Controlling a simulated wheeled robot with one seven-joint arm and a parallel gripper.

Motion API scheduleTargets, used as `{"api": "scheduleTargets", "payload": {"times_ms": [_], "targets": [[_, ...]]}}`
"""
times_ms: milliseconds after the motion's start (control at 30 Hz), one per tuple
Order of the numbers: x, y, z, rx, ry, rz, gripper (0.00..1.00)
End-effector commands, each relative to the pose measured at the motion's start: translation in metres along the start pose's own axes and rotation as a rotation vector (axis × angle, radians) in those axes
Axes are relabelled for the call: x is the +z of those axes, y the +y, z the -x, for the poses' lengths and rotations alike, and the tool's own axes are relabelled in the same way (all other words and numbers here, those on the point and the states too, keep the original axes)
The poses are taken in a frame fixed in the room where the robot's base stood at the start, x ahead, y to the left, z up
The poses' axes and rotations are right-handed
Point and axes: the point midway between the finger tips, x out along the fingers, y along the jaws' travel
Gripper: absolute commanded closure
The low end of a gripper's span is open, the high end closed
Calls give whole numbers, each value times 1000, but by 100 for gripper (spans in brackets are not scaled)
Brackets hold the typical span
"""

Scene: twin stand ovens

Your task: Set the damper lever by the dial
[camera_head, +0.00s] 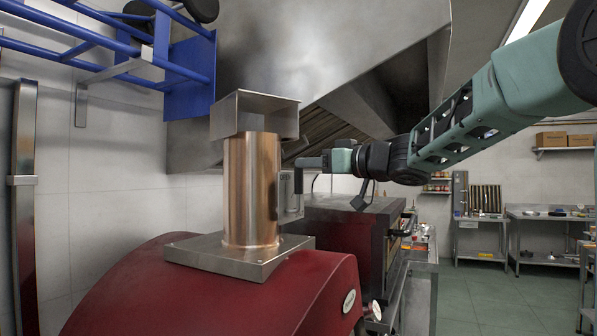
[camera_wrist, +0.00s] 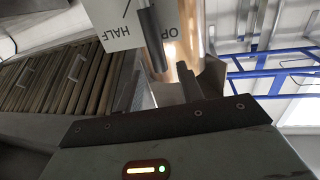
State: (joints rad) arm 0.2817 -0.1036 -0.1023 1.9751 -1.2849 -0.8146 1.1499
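The copper flue pipe (camera_head: 251,190) stands upright on the red oven. A pale plate (camera_head: 284,196) is on its right side; in the wrist view this plate (camera_wrist: 112,22) shows HALF and part of a word starting OP. A dark rod-like damper lever (camera_wrist: 152,40) crosses the plate near the OP lettering. My gripper (camera_head: 308,162) is right of the pipe, near the plate's top. In the wrist view my gripper (camera_wrist: 172,88) has its fingers apart, with the lever's end in the gap's line; contact cannot be told.
A metal cap (camera_head: 254,115) tops the pipe, and a square base plate (camera_head: 240,256) sits under it. A large steel hood (camera_head: 310,60) hangs overhead. A second dark red oven (camera_head: 345,235) stands behind. A blue frame (camera_head: 185,75) is at upper left.

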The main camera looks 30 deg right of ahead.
Motion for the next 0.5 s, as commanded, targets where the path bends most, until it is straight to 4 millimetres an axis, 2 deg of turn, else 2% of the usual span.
{"api": "scheduleTargets", "payload": {"times_ms": [33,200,500], "targets": [[3,0,-10,-2,-1,-1,63],[1,0,-32,-2,0,-1,63],[0,0,-43,1,0,-1,63]]}}
